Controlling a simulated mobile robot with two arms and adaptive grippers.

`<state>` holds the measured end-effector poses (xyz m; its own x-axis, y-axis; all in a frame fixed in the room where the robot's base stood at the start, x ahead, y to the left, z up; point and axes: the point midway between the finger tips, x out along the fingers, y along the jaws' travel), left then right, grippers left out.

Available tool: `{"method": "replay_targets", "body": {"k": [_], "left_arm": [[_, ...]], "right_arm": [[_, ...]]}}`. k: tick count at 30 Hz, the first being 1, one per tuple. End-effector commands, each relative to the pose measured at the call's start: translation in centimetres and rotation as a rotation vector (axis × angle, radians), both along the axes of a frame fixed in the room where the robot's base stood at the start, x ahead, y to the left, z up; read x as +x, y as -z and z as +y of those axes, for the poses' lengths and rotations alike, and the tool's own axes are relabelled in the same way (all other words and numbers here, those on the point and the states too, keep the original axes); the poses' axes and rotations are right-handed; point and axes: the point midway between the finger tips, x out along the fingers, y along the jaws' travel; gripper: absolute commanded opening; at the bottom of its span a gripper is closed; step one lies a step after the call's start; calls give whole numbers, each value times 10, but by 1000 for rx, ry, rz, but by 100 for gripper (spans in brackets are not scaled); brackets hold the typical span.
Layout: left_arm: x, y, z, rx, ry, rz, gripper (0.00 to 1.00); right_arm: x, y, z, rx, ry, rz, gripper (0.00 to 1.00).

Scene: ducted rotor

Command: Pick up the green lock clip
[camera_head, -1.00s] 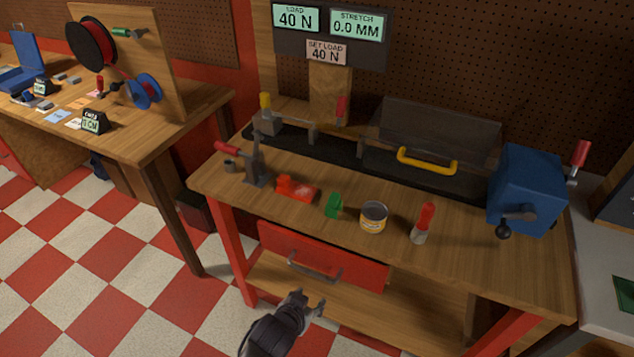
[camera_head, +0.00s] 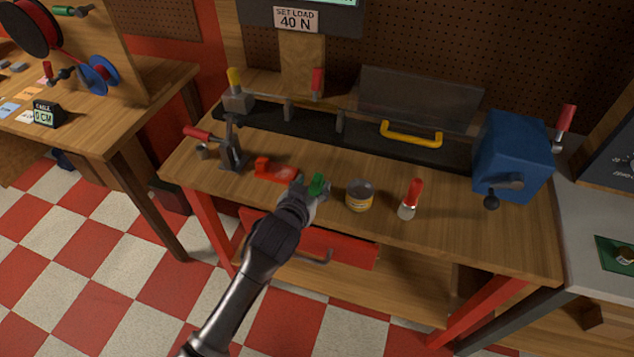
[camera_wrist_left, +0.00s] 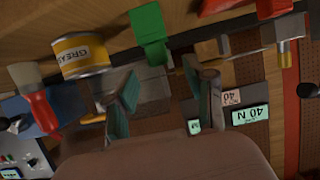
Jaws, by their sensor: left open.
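The green lock clip (camera_head: 317,184) stands on the wooden workbench between a red part and a grease tin. My left gripper (camera_head: 312,195) is at the bench's front edge, right by the clip, and partly covers it in the head view. In the left wrist view the clip (camera_wrist_left: 150,35) shows ahead of the fingers, roughly between their lines. The left gripper (camera_wrist_left: 165,90) is open, its two fingers spread with nothing between them. I cannot tell whether a finger touches the clip. My right gripper is not in view.
On the bench, the red part (camera_head: 277,169) lies left of the clip. A blue box with a crank (camera_head: 511,157) is at the right end. A red drawer (camera_head: 345,247) is below.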

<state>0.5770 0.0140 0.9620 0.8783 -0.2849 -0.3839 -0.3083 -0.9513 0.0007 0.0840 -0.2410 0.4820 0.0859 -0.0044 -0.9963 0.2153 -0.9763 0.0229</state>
Motion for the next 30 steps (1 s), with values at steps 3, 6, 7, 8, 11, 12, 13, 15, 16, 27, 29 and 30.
{"method": "replay_targets", "body": {"k": [3, 6, 7, 8, 11, 12, 13, 15, 16, 27, 29, 30], "left_arm": [[9, 4, -3, 0, 0, 1, 54], [20, 12, -6, 2, 0, 0, 54], [23, 14, -7, 3, 0, 1, 54], [26, 17, -7, 1, 0, 2, 54], [37, 22, -11, 0, 0, 0, 54], [40, 23, -12, 0, 1, 0, 54], [41, 24, -13, 0, 1, 0, 54], [43, 26, -13, 0, 1, 1, 54], [43, 26, -13, 0, 1, 1, 54], [43, 26, -13, 0, 1, 0, 21], [43, 26, -13, 0, 1, 1, 11], [43, 26, -13, 0, 1, 1, 4]], "right_arm": [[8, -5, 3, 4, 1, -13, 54], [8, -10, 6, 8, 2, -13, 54], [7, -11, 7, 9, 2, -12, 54], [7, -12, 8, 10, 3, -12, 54], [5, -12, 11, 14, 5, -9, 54], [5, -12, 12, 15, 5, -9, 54], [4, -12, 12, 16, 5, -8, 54], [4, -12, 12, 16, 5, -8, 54], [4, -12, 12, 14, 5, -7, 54], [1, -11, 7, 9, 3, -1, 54], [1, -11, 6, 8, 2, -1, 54], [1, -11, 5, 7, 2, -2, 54]]}}
